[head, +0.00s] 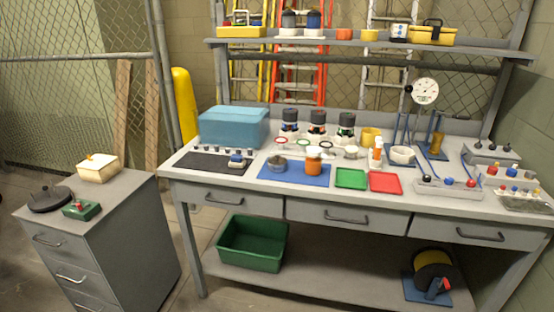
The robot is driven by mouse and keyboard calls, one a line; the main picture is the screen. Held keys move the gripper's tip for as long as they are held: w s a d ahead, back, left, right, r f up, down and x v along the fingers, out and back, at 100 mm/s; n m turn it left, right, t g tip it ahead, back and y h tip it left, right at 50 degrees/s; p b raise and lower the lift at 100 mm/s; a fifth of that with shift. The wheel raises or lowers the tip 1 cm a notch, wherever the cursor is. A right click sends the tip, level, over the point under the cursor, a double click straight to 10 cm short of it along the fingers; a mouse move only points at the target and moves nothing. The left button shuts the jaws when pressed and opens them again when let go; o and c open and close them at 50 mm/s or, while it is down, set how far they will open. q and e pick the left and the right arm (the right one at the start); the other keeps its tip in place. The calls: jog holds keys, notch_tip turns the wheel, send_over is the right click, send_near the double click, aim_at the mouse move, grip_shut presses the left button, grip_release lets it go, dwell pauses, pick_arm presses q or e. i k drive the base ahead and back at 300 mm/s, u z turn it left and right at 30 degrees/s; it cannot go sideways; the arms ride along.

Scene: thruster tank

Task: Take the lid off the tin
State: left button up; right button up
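A small round grey container (277,164), which looks like the tin, stands on the left part of the blue mat (290,178) on the workbench. A darker knob-like shape shows on its top, so a lid seems to be on it, but it is too small to be sure. An orange jar (313,164) with a pale cap stands to its right on the same mat. Neither of my grippers is in view.
The workbench (220,182) has a black mat (205,163), green tray (351,178) and red tray (385,182) along its front. A blue box (234,127) and several dark-topped jars stand behind. A grey drawer cabinet (120,225) stands left, with floor between.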

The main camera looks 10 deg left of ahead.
aim_at(276, 161)
jog(key=u, duration=0.2)
jog(key=i, duration=1.4)
jog(key=z, duration=0.65)
